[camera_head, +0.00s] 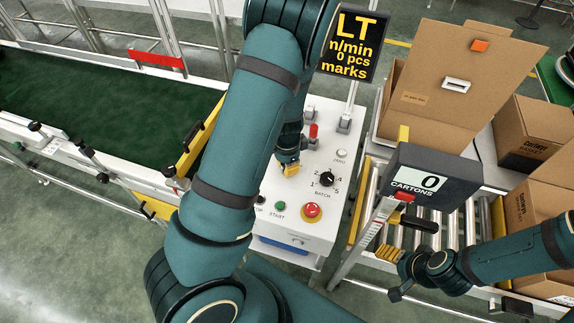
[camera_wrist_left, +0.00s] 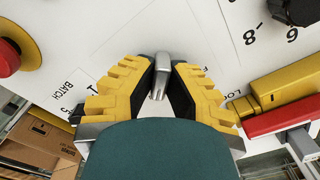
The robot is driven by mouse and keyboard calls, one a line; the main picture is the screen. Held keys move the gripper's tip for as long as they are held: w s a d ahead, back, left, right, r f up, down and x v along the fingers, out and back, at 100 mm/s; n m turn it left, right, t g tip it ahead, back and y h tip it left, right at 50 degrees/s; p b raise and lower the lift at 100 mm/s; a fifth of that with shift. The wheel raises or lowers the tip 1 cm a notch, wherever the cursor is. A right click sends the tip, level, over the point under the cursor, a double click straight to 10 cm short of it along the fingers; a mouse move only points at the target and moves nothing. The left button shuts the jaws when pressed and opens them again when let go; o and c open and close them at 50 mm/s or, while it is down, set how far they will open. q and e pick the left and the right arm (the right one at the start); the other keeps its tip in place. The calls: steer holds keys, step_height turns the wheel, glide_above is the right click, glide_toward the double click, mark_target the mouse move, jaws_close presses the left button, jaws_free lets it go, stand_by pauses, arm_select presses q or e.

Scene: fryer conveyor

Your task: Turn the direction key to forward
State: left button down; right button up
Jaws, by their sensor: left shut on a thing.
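The direction key (camera_wrist_left: 159,78) is a small grey metal key on the white control panel (camera_head: 333,173). In the left wrist view it stands between the two yellow, ribbed fingers of my left gripper (camera_wrist_left: 160,88), which is shut on it. In the head view my left gripper (camera_head: 290,166) is low at the panel, partly behind my arm, and the key is hidden there. Part of a label beside the key is covered by a finger. My right gripper (camera_head: 387,254) is by the roller conveyor, away from the panel; its finger gap cannot be made out.
The panel has a black batch knob (camera_head: 327,179), a green start button (camera_head: 281,205) and a red emergency button (camera_head: 312,210). A red-handled part (camera_wrist_left: 283,121) lies close right of the left fingers. A carton counter (camera_head: 433,178) and open cardboard box (camera_head: 440,90) stand right.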

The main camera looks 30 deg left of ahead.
arm_select(q)
steer(key=n+p, duration=0.1)
steer(key=n, duration=0.2)
steer(key=shift+n, duration=0.4)
steer(key=n+p, duration=0.2)
steer(key=n, duration=0.3)
steer(key=shift+s+n, duration=0.1)
steer(key=shift+n, duration=0.2)
steer(key=n+p, duration=0.1)
steer(key=n, duration=0.3)
steer(key=shift+n+p, duration=0.8)
steer(key=shift+n, duration=1.4)
steer(key=shift+f, duration=0.1)
steer(key=c, duration=1)
jaws_free()
